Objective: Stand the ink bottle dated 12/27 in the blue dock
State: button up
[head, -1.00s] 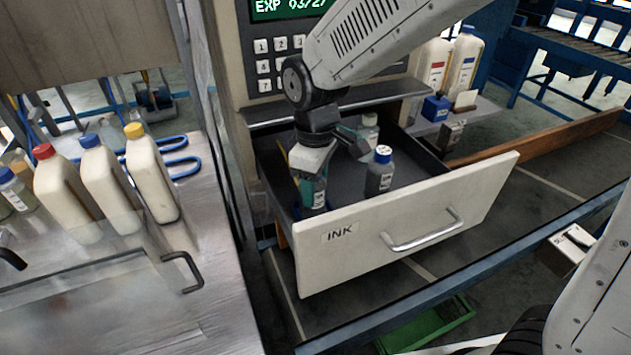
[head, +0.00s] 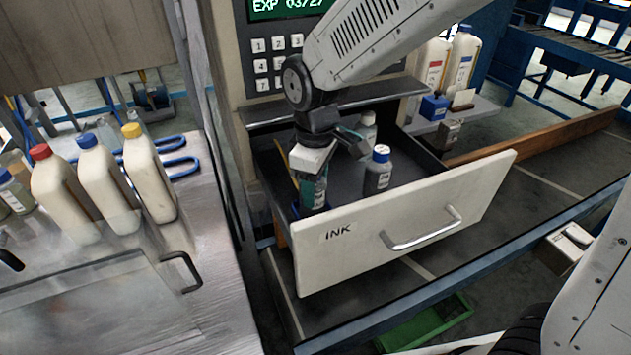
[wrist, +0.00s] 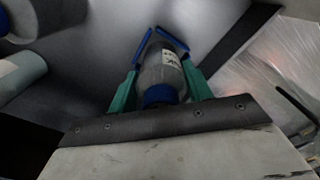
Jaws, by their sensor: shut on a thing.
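My gripper (head: 314,190) reaches down into the left part of the open INK drawer (head: 440,205). In the wrist view its green, blue-tipped fingers (wrist: 157,42) are shut on a grey bottle (wrist: 158,72) with a blue cap and a white label. The label shows part of the word INK; I cannot read a date. Another blue-capped grey bottle (head: 378,178) stands to the right in the drawer, and a pale-capped one (head: 367,128) stands behind it. A small blue block (head: 435,107) sits on the side shelf; I cannot tell whether it is the dock.
The drawer front and side walls surround my gripper. A keypad panel (head: 275,45) showing an EXP line stands behind it. Tall cream bottles (head: 60,190) stand on the steel table at left. Two white bottles (head: 462,65) stand on the side shelf.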

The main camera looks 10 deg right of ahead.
jog(key=o, duration=1.2)
notch_tip(320, 180, up, 8)
jog(key=shift+f, duration=0.1)
jog(key=s+d+r+m, duration=0.1)
jog(key=s+d+m, duration=0.3)
jog(key=s+d, duration=0.2)
jog(key=s+d+r+m, duration=0.1)
jog(key=s+d+m, duration=0.3)
jog(key=s+d, duration=0.3)
jog(key=s+d+r+m+t, duration=0.1)
jog(key=s+d+m, duration=0.3)
jog(key=s+d, duration=0.2)
jog(key=shift+s+d+r, duration=0.15)
jog(key=shift+d+r, duration=0.15)
jog(key=shift+d, duration=0.35)
